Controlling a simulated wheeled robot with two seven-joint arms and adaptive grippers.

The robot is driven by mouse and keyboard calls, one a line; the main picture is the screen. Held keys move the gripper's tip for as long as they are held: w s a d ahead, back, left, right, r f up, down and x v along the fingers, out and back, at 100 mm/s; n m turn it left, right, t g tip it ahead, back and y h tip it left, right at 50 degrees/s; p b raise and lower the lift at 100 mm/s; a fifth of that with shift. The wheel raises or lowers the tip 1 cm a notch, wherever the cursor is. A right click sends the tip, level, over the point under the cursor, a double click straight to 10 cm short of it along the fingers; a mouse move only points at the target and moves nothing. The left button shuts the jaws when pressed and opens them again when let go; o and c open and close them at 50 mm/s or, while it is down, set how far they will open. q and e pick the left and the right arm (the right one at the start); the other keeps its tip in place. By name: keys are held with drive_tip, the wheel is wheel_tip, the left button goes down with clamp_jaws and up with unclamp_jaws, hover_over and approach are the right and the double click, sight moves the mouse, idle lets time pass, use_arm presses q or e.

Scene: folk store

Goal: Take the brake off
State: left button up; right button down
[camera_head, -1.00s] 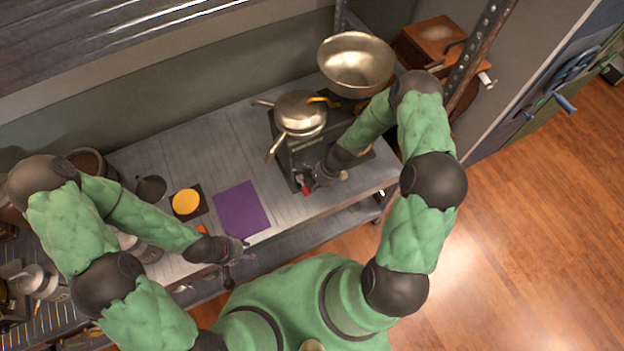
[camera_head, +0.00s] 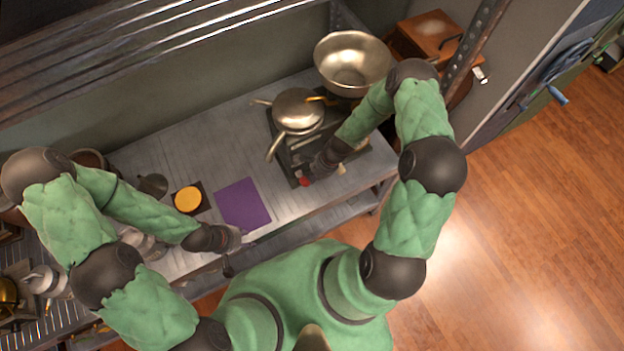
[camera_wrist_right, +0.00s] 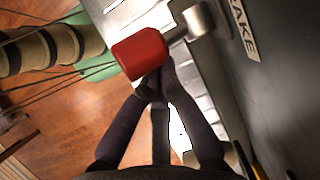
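A red-knobbed lever (camera_wrist_right: 140,52) on a metal stem shows in the right wrist view, beside a dark panel with a white label (camera_wrist_right: 243,28) reading "RAKE", its first part cut off. The red knob (camera_head: 304,182) also shows in the head view, at the front of the dark stove-like unit (camera_head: 293,165). My right gripper (camera_wrist_right: 158,80) is shut, its fingertips together at the knob's lower right edge; whether they press on it I cannot tell. In the head view my right gripper (camera_head: 313,176) is beside the knob. My left gripper (camera_head: 230,258) hangs at the counter's front edge, its fingers unclear.
A lidded pan (camera_head: 298,110) and a large metal bowl (camera_head: 352,62) stand behind my right gripper. A purple mat (camera_head: 243,205) and a dark square with a yellow disc (camera_head: 188,200) lie on the grey counter (camera_head: 220,140). Jugs (camera_head: 140,240) stand near my left arm. Open floor lies right.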

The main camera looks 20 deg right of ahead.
drive_tip(key=shift+r, duration=0.25)
idle(0.6)
use_arm(q)
drive_tip(key=shift+r, duration=0.1)
use_arm(e)
drive_tip(key=v, duration=1.2)
use_arm(q)
drive_tip(key=shift+s, duration=0.1)
use_arm(e)
drive_tip(key=shift+f, duration=0.15)
